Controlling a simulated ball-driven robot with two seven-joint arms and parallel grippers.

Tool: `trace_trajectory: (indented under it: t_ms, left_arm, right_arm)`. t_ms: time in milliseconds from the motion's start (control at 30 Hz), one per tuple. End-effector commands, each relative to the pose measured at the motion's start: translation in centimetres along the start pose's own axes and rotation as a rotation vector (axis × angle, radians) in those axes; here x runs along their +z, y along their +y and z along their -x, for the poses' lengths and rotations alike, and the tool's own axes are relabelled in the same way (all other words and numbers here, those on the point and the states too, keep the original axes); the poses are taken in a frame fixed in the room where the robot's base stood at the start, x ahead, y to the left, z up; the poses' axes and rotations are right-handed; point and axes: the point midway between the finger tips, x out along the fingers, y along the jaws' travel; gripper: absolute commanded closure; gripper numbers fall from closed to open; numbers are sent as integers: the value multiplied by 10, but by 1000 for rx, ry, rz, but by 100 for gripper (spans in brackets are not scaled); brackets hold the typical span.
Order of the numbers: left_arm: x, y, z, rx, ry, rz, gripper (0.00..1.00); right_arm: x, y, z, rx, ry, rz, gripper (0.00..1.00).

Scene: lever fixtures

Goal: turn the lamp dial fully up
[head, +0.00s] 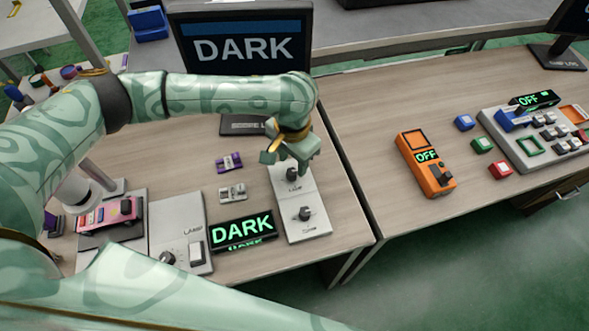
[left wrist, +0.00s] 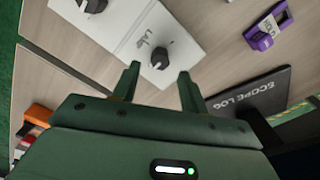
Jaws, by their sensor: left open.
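A white panel (head: 318,222) carries two dark dials. The far dial (head: 292,174) is by a small label that seems to read lamp; the near dial (head: 305,213) has its own label. My left gripper (head: 287,162) is open and empty, over the panel's far end by the far dial. In the left wrist view, the far dial (left wrist: 160,57) lies just beyond and between the open fingertips (left wrist: 158,72); contact cannot be told. The black display (head: 242,230) reads DARK in green. My right gripper is not in view.
A grey box (head: 178,222) marked LAMP, with a knob (head: 167,257) and a white switch (head: 197,252), stands left of the display. A monitor (head: 243,48) also reads DARK. An orange device (head: 425,165) sits on the right table. Bare wood lies right of the panel.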

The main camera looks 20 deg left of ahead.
Motion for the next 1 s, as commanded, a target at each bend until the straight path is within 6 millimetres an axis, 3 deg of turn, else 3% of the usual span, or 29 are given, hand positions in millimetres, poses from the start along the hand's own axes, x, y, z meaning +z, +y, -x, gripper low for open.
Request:
trace_trajectory:
  t_ms: [33, 200, 567, 733, 1000]
  left_arm:
    - [0, 0, -16, 3, -5, 0, 56]
    - [0, 0, -33, 1, -2, 0, 56]
    - [0, 0, -36, 0, 1, 0, 56]
    - [0, 0, -36, 0, 1, 0, 100]
    - [0, 0, -33, -1, 1, -8, 100]
  right_arm:
    - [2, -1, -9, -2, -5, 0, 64]
    - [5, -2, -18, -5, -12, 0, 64]
    - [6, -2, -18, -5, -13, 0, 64]
    - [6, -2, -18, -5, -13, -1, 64]
    - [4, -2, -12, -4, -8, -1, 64]
